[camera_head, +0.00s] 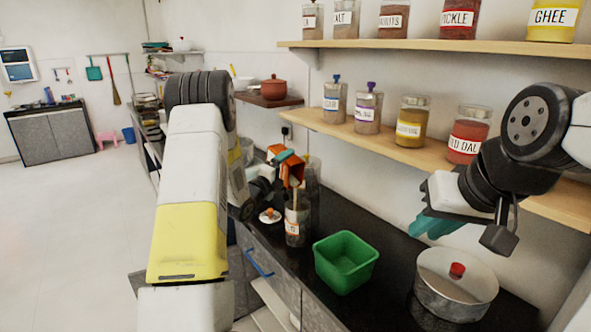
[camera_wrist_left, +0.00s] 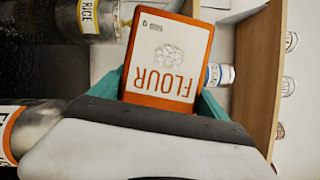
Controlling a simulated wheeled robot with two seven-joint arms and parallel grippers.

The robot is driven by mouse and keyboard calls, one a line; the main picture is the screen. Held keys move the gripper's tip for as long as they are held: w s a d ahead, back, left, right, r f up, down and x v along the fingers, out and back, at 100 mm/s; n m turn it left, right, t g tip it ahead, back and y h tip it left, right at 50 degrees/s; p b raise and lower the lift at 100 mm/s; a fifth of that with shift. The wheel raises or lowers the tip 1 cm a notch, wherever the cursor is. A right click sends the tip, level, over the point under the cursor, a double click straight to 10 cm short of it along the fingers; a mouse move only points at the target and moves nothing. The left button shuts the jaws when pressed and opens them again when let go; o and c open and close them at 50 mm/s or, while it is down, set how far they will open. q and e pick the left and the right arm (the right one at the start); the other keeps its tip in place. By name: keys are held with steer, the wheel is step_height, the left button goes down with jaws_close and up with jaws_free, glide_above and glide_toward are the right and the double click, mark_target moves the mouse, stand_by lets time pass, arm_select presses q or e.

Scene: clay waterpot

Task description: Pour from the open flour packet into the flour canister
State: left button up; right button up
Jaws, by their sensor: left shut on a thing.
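The orange and white flour packet (camera_head: 293,172) is tipped over the flour canister (camera_head: 296,228), a clear jar with an orange-edged label standing upright on the dark counter. A pale streak shows between them; I cannot tell whether it is flour. In the left wrist view, the packet (camera_wrist_left: 168,60) has its lettering upside down, and the canister (camera_wrist_left: 28,128) shows at lower left. My left gripper (camera_head: 284,160) is shut on the packet, with teal fingers at both sides. A lid with an orange knob (camera_head: 270,214) lies left of the canister. My right gripper (camera_head: 436,226) hangs above the counter; its finger gap is unclear.
Shelves (camera_head: 400,150) with labelled jars run along the wall. A rice jar (camera_wrist_left: 95,18) is near the packet.

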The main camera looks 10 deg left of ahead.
arm_select(q)
steer(key=shift+r, duration=0.1)
stand_by(0.3)
steer(key=shift+s+d+r+m+t, duration=0.2)
steer(key=shift+s+m+t, duration=0.1)
steer(key=shift+m, duration=0.4)
steer(key=shift+d+h, duration=0.1)
steer(key=shift+h, duration=0.2)
steer(key=shift+s+d+r+m, duration=0.2)
steer(key=shift+m, duration=0.5)
steer(key=shift+d+h, duration=0.1)
steer(key=shift+h, duration=0.2)
steer(key=shift+s+d+r+m, duration=0.2)
steer(key=shift+s+m, duration=0.1)
steer(key=shift+m, duration=0.5)
steer(key=shift+r+t, duration=0.1)
steer(key=shift+t, duration=0.2)
